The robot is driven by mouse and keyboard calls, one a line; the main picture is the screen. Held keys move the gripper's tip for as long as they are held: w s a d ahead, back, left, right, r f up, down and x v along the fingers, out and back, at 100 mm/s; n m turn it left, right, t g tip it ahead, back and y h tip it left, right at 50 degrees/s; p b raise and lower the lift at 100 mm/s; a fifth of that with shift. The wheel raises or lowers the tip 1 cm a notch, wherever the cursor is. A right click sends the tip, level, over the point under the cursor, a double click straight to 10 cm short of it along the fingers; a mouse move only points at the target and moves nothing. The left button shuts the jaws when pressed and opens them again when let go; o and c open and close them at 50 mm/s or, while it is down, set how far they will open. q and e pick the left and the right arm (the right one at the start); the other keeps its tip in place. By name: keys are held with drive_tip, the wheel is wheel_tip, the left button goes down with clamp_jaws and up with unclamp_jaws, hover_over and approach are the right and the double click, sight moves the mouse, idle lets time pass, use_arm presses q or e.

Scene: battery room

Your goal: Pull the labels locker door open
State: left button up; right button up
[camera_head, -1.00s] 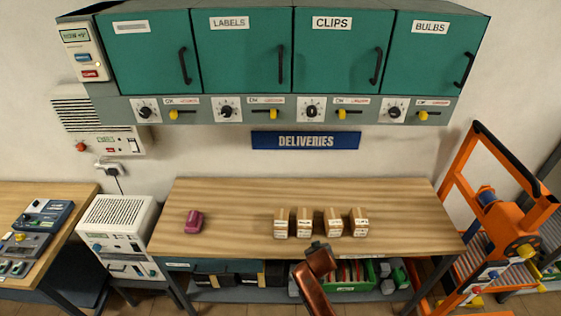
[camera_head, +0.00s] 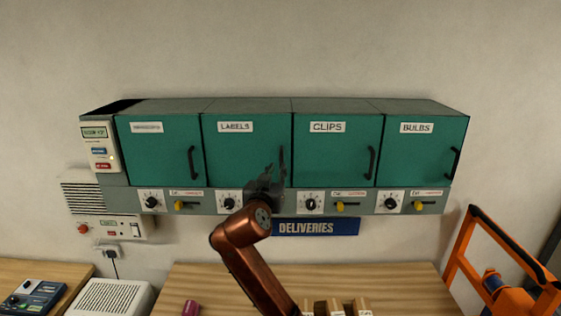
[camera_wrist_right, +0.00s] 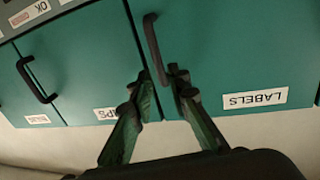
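The labels locker door (camera_head: 232,160) is a green panel with a white LABELS tag, shut flush in the row of lockers. It also shows upside down in the right wrist view (camera_wrist_right: 225,60). Its dark bar handle (camera_wrist_right: 152,48) is at the door's edge beside the clips door; in the head view my gripper partly covers it. My right gripper (camera_wrist_right: 156,80) is open, its two fingertips apart on either side of the handle's end. I cannot tell whether they touch it. In the head view it (camera_head: 270,180) is in front of the door's lower right corner. My left gripper is not in view.
The clips door (camera_head: 335,155), bulbs door (camera_head: 425,155) and leftmost door (camera_head: 155,155) are shut. Knobs and yellow switches line the panel (camera_head: 330,203) below. A deliveries sign (camera_head: 315,227) hangs above the wooden bench (camera_head: 400,285). An orange frame (camera_head: 505,265) stands at right.

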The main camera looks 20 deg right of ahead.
sight(281, 163)
drive_tip(key=p+x, duration=0.2)
drive_tip(key=x, duration=0.3)
drive_tip(key=shift+w+d, duration=0.45)
drive_tip(key=shift+w, duration=0.3)
drive_tip(key=shift+f, duration=0.1)
drive_tip(key=shift+c, duration=0.5)
clamp_jaws()
